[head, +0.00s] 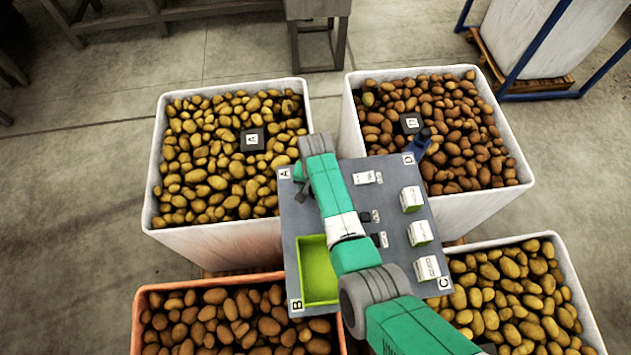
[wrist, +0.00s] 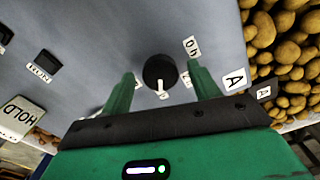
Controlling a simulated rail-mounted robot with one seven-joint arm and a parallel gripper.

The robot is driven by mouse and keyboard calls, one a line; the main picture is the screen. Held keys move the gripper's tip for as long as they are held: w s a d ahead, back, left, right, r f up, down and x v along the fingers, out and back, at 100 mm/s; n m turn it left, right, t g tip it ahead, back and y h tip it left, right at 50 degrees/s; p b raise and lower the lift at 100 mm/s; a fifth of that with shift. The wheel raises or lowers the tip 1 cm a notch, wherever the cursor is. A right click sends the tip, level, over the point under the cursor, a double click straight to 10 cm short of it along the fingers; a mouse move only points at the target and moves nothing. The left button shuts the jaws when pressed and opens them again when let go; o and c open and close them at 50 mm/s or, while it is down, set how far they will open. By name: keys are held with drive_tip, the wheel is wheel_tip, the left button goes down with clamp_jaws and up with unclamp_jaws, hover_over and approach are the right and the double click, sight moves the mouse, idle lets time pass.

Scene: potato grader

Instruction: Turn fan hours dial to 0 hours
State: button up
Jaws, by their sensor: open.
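The fan hours dial (wrist: 159,70) is a round black knob with a white pointer mark. It shows in the wrist view on a grey panel (wrist: 110,30). The pointer faces down in the picture, towards my gripper's body. The 0 h label (wrist: 192,47) is up and right of the knob. Other small labels around it are partly hidden by my fingers. My gripper (wrist: 160,73) is open, with one green finger on each side of the knob. I cannot tell whether they touch it. In the head view my arm covers the dial's area near corner A of the panel (head: 290,215).
The panel also carries a green tray (head: 318,270), white blocks (head: 420,233) on the right and small dark switches with labels. A RUN switch (wrist: 47,62) and HOLD block (wrist: 20,117) show in the wrist view. Potato-filled bins (head: 160,150) surround the panel.

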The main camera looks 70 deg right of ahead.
drive_tip(key=c, duration=1)
drive_tip(key=shift+n, duration=0.3)
drive_tip(key=n+p, duration=0.1)
drive_tip(key=n, duration=0.3)
drive_tip(key=shift+n, duration=0.3)
drive_tip(key=n, duration=0.5)
drive_tip(key=n+p, duration=0.1)
drive_tip(key=n, duration=0.5)
drive_tip(key=shift+d+n, duration=0.1)
drive_tip(key=shift+n, duration=0.2)
drive_tip(key=n, duration=0.3)
drive_tip(key=shift+n, duration=2.2)
